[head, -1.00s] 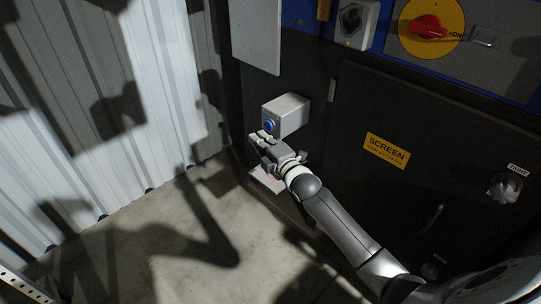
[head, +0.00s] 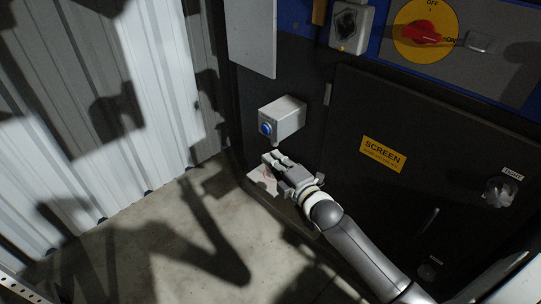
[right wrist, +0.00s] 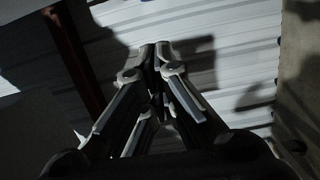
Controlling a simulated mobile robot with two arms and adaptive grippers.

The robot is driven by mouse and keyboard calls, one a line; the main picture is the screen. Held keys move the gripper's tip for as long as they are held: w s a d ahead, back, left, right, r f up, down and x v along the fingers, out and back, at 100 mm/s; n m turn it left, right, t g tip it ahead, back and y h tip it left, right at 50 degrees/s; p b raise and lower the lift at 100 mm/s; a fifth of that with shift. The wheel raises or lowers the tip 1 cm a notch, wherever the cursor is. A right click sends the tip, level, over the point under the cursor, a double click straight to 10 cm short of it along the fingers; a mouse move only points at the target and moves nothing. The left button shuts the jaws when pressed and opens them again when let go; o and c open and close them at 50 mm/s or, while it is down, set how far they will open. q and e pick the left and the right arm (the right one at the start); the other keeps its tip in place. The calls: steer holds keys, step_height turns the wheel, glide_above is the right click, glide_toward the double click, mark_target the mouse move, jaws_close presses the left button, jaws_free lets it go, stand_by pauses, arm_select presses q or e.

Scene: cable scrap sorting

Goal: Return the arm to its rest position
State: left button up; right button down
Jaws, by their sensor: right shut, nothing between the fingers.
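My right arm comes in from the lower right in the head view. Its gripper (head: 273,161) is shut and empty, a little below and apart from the grey box with the blue button (head: 266,129). In the right wrist view the closed fingers (right wrist: 158,48) point toward the corrugated wall, with nothing between them. My left gripper is not in view.
The dark machine cabinet carries a yellow SCREEN label (head: 383,154), a red rotary switch (head: 422,33) and a clear-covered knob (head: 499,192). A corrugated wall (head: 150,80) stands at left. The concrete floor (head: 185,255) is free.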

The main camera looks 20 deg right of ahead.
steer(key=s+a+f+m+g+h, duration=0.1)
steer(key=s+a+f+m+g, duration=0.1)
steer(key=s+f+m+g, duration=0.6)
steer(key=s+a+f+m+g+h, duration=0.1)
steer(key=s+a+f+m+g, duration=0.3)
steer(key=s+f, duration=0.95)
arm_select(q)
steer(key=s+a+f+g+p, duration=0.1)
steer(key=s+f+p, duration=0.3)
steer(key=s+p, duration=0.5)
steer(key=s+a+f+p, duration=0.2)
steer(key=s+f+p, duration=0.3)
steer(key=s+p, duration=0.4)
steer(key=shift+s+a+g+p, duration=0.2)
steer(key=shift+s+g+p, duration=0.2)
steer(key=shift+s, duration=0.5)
arm_select(e)
steer(key=s+d+f+m+g, duration=0.1)
steer(key=s+f, duration=0.4)
steer(key=s, duration=0.5)
steer(key=s+f+m+g, duration=0.2)
steer(key=s+f, duration=0.2)
steer(key=s, duration=0.6)
steer(key=s+d+f+m+g, duration=0.1)
steer(key=s+f, duration=0.4)
steer(key=s, duration=0.5)
steer(key=shift+d+f+m+g+h, duration=0.3)
steer(key=shift+f+m+g, duration=0.05)
steer(key=shift+m+g, duration=0.05)
